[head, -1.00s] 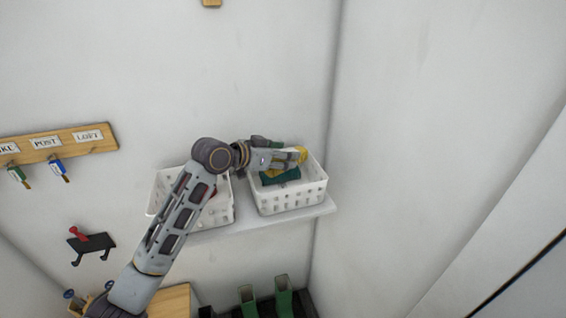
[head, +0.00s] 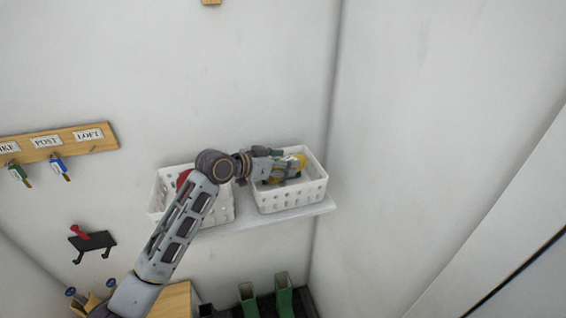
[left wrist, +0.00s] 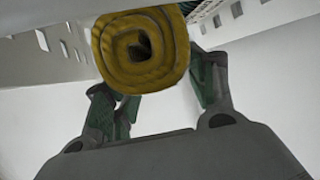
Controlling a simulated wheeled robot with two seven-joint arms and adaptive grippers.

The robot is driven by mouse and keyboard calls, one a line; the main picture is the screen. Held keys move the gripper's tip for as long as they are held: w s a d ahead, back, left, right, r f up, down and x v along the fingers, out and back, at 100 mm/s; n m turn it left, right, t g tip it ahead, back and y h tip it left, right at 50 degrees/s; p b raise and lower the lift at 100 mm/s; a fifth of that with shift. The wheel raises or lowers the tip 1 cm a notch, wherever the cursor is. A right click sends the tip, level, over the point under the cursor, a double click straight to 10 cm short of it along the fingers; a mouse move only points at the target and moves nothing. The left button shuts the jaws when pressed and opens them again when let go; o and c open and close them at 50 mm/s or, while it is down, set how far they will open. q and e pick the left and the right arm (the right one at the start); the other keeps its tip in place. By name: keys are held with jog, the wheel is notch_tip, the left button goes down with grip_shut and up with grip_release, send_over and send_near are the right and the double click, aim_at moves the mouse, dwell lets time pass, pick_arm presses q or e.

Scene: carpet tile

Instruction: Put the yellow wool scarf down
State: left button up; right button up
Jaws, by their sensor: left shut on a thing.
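The yellow wool scarf (head: 299,160) is rolled up in the right-hand white basket (head: 291,201) on the wall shelf, partly hidden by my gripper. In the left wrist view the end of the roll (left wrist: 140,70) shows as a yellow spiral, between and beyond the fingers. My left gripper (head: 286,168) reaches into this basket from the left and is shut on the scarf. Its green-padded fingers also show in the left wrist view (left wrist: 160,95). My right gripper is not in view.
A second white basket (head: 222,208) with something red in it stands left on the same shelf (head: 270,220). A labelled key rail (head: 60,142) and a black hook rack (head: 92,243) are on the wall. Green boots (head: 284,300) stand below. The wall on the right is bare.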

pick_arm(q)
jog(key=shift+f, duration=0.25)
jog(key=o, duration=1.1)
jog(key=shift+o, duration=0.2)
jog(key=shift+r, duration=0.2)
jog(key=shift+a+r, duration=0.1)
jog(key=shift+r, duration=0.35)
jog(key=shift+s+a, duration=0.25)
jog(key=b+v, duration=0.2)
jog(key=v, duration=0.9)
jog(key=shift+r, duration=0.15)
